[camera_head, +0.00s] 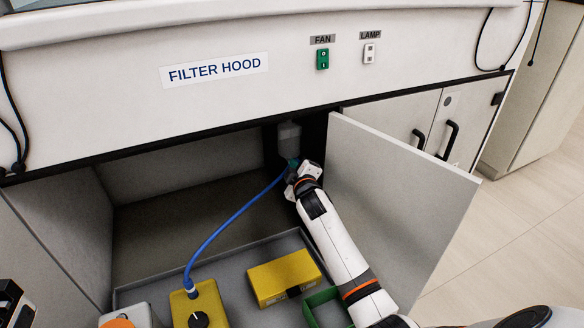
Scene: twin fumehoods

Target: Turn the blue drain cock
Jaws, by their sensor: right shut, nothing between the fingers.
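A grey drain fitting (289,136) hangs at the back of the open cabinet under the hood. A small blue-teal part, likely the drain cock (293,163), shows just below it, mostly hidden by my right gripper. My right gripper (295,176) is shut and empty, right at the cock; I cannot tell whether it touches it. My right arm reaches up from the lower right. A dark and white piece of my left arm or gripper (12,303) shows at the lower left edge, and its fingers cannot be made out.
An open cabinet door (395,200) stands close to the right of my right arm. A blue hose (222,226) runs from the drain area to a yellow container (203,305). A yellow box (284,277) and a green crate (318,299) lie in a grey tray (240,252).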

